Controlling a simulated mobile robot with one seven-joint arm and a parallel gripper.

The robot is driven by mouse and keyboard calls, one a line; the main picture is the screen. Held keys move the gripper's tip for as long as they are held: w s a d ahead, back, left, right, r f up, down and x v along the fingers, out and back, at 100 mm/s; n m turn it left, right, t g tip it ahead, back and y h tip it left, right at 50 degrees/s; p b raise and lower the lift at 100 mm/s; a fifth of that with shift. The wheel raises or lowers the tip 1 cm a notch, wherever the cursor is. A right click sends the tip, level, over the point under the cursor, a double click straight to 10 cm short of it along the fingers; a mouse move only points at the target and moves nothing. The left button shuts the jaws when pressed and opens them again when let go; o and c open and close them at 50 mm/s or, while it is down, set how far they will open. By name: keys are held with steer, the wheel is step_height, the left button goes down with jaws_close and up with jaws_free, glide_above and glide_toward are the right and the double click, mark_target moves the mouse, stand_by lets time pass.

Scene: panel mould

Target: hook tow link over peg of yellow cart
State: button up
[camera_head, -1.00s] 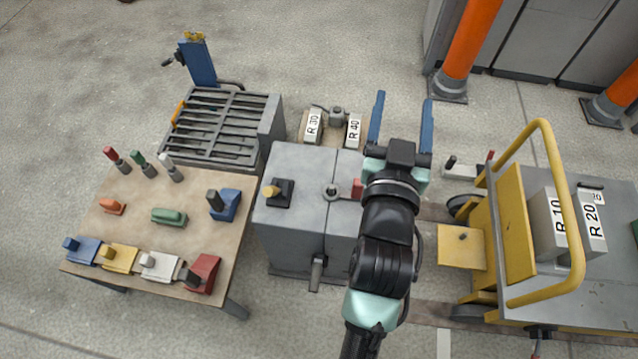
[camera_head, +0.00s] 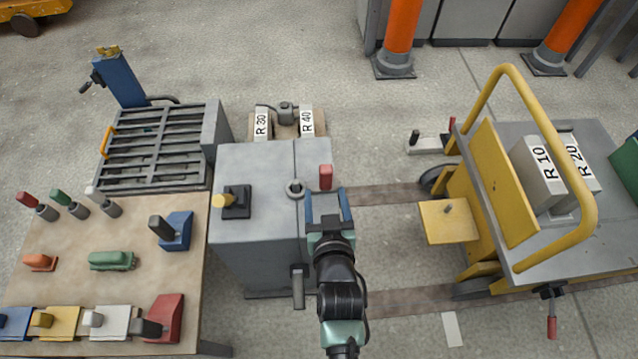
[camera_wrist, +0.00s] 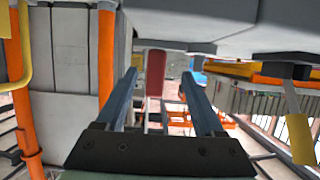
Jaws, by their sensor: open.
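A red upright handle (camera_head: 325,177) stands at the right edge of the grey block (camera_head: 262,170); it may belong to the tow link, but I cannot make out a link's bar or eye. The yellow cart (camera_head: 497,190) stands to the right. A small peg (camera_head: 447,209) rises from its yellow plate (camera_head: 440,228), with nothing seen over it. My gripper (camera_head: 327,200) is open and empty, its blue fingers just in front of the red handle. In the wrist view, the red handle (camera_wrist: 155,72) shows between the open fingers, apparently beyond the tips.
A bench (camera_head: 75,232) with coloured blocks and handles stands at left. A slatted grey table (camera_head: 155,150) is behind it. Parts marked R 30 and R 40 (camera_head: 306,123) lie behind the grey block. A grey bar with black and red knobs (camera_head: 428,144) is behind the cart plate. Floor is open between block and cart.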

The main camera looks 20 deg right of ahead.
mark_target(326, 185)
steer(key=shift+d+b+x, duration=0.1)
steer(key=shift+b+x, duration=0.65)
steer(key=shift+x, duration=0.75)
steer(key=shift+d+b+x, duration=0.15)
steer(key=shift+b+x, duration=0.55)
steer(key=shift+x, duration=0.8)
steer(key=shift+s, duration=0.1)
jaws_close()
